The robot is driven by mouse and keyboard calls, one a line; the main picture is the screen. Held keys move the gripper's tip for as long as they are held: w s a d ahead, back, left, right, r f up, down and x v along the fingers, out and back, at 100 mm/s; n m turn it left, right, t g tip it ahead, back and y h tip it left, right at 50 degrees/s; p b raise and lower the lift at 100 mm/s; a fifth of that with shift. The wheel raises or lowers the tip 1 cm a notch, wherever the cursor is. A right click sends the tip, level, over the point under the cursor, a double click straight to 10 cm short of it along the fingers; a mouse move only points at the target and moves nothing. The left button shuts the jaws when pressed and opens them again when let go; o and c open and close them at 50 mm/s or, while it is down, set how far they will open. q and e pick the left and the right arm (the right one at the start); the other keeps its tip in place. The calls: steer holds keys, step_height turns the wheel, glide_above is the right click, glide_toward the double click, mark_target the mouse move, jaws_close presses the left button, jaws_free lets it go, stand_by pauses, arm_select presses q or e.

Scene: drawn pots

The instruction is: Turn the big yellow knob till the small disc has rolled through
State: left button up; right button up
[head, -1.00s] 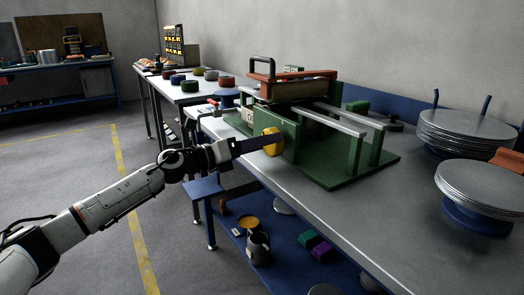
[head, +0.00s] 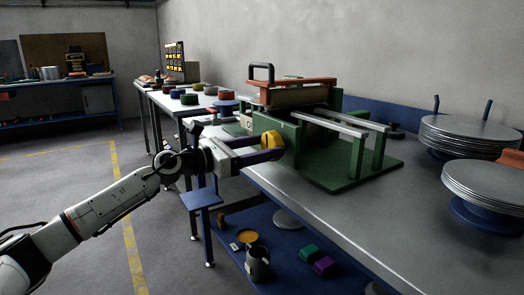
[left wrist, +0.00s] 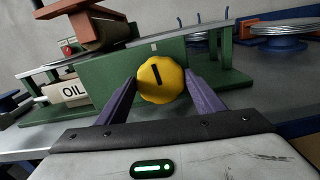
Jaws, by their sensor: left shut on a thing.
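The big yellow knob (head: 271,140) sits on the near end of the green roller machine (head: 330,165). It also shows in the left wrist view (left wrist: 158,84), round with scalloped edges and a short black mark near its middle. My left gripper (head: 270,147) is shut on the knob, with one purple finger on each side of it in the left wrist view (left wrist: 162,82). I cannot pick out the small disc in either view. My right gripper is out of view.
Two stacks of large metal discs (head: 466,135) stand on blue stands at the right of the grey bench (head: 300,205). A small blue shelf (head: 201,200) stands below my left wrist.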

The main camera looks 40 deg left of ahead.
arm_select(q)
steer(key=shift+f, duration=0.1)
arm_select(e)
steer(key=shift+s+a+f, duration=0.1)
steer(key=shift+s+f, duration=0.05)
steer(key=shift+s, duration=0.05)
arm_select(q)
steer(key=o, duration=1)
steer(key=shift+o, duration=0.2)
steer(key=shift+s+a+f+b, duration=0.1)
steer(key=shift+s+a+b, duration=0.2)
steer(key=shift+s, duration=0.25)
steer(key=b+v, duration=0.2)
steer(key=v, duration=0.7)
steer(key=shift+b, duration=0.4)
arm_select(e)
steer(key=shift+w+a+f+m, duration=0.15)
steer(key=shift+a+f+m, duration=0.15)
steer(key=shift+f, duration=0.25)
arm_select(q)
steer(key=shift+s, duration=0.1)
steer(key=shift+d, duration=0.1)
